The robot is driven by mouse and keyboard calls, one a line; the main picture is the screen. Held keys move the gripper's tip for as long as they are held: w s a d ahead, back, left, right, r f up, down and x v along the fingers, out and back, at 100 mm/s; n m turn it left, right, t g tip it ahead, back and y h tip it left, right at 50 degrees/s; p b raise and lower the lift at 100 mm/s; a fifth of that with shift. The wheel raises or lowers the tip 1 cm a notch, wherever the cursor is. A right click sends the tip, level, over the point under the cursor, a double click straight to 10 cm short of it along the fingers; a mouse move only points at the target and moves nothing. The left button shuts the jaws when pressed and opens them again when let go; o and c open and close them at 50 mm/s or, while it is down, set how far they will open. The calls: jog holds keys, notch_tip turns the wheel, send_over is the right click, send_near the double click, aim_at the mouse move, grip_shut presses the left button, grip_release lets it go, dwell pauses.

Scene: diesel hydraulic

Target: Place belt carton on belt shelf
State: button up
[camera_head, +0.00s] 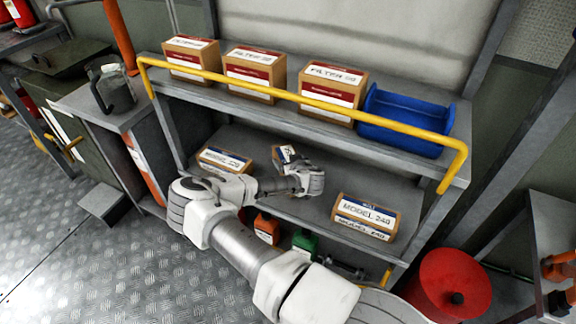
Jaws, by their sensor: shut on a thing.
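My gripper (297,172) is over the middle shelf of the rack and is shut on a small brown carton (281,157) with a white and blue label, which I take to be the belt carton. The gripper hides much of this carton, and I cannot tell whether its underside touches the shelf. The grey middle shelf (318,205), which I take to be the belt shelf, also bears a blue-and-white labelled carton (224,160) at the left and a "MODEL 240" carton (364,217) at the right. The held carton is between these two, toward the back.
The upper shelf holds several red-labelled filter cartons (331,84) and a blue bin (403,122) behind a yellow rail (300,98). Orange (266,229) and green (304,243) containers are below. A red drum (449,284) stands at the right. Bare shelf shows between the cartons.

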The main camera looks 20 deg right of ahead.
jog(key=shift+f, duration=0.65)
jog(key=o, duration=1.5)
jog(key=shift+s+r, duration=0.35)
jog(key=p+v, duration=0.4)
jog(key=v, duration=0.7)
jog(key=shift+s+f, duration=0.1)
